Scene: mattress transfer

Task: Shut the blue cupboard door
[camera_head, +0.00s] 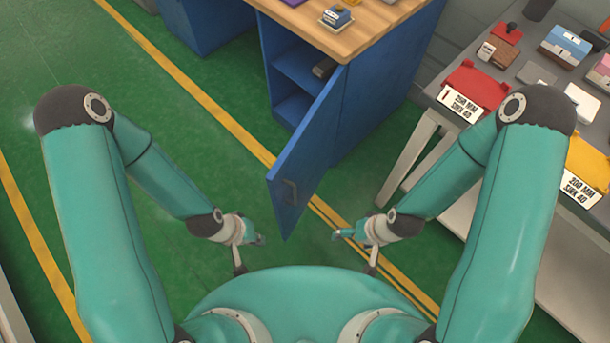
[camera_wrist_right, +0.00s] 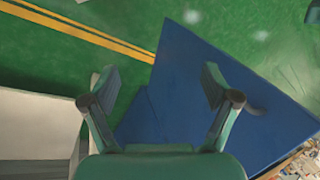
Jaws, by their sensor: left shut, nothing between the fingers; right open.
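The blue cupboard (camera_head: 375,85) stands ahead of me with a wooden top. Its blue door (camera_head: 302,160) is swung open toward me, with a dark handle (camera_head: 288,190) low on its face. Shelves and a dark item show inside. My left gripper (camera_head: 258,240) is shut and empty, left of the door's near edge and apart from it. My right gripper (camera_head: 338,234) is open and empty, right of the door's lower edge. In the right wrist view the blue door (camera_wrist_right: 200,90) lies beyond the open fingers (camera_wrist_right: 160,90); I cannot tell whether they touch it.
A grey table (camera_head: 425,100) on the right holds a red bin (camera_head: 478,84), a yellow bin (camera_head: 590,165) and several small items. A small blue object (camera_head: 337,17) sits on the wooden top (camera_head: 375,25). The green floor (camera_head: 130,100) with yellow lines is clear to the left.

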